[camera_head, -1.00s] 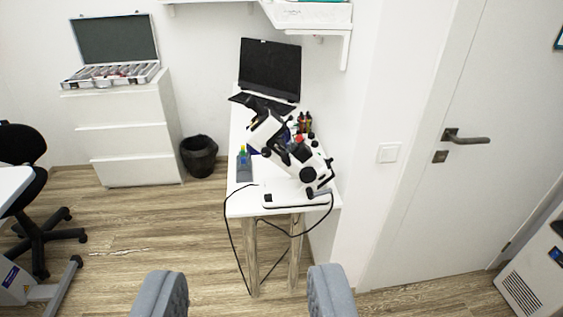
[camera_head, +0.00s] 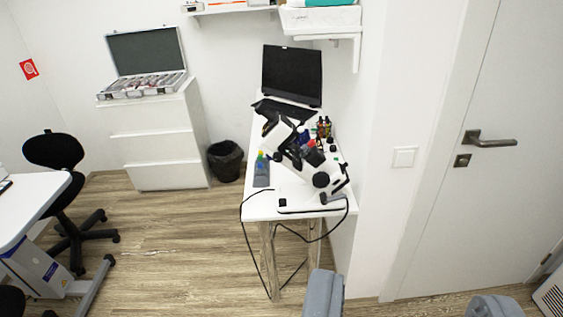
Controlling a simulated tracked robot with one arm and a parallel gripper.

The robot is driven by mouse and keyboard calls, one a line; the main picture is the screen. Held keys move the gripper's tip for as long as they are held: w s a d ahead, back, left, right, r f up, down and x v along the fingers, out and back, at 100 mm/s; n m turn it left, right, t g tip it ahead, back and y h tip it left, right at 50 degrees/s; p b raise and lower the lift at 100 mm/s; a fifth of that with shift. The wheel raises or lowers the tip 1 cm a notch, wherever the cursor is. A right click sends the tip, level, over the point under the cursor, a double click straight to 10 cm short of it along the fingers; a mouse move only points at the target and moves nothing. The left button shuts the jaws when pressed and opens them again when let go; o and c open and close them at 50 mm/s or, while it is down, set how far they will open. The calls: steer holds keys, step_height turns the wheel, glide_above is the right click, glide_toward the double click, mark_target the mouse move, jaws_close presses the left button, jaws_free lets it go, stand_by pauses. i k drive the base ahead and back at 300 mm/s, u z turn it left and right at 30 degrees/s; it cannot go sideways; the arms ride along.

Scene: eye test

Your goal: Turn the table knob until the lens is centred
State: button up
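A white microscope-like instrument (camera_head: 283,132) with black parts stands on a narrow white table (camera_head: 262,208). A round black knob (camera_head: 321,180) shows low on its right side. I cannot tell which part is the table knob. I cannot make out the lens or whether it is centred. My gripper (camera_head: 409,285) shows as two grey fingers at the bottom edge, wide apart with nothing between them. It is apart from the instrument, in front of the table and to the right.
A black laptop (camera_head: 292,78) and small bottles (camera_head: 324,127) are on the table. A black cable (camera_head: 243,235) hangs off its front. A black bin (camera_head: 225,160), white drawers (camera_head: 165,150) and an office chair (camera_head: 58,155) are left. A door (camera_head: 490,190) is right. Floor left of the table is clear.

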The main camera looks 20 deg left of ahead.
mark_target(277, 157)
steer(key=z, duration=0.05)
steer(key=i, duration=1)
steer(key=u, duration=0.05)
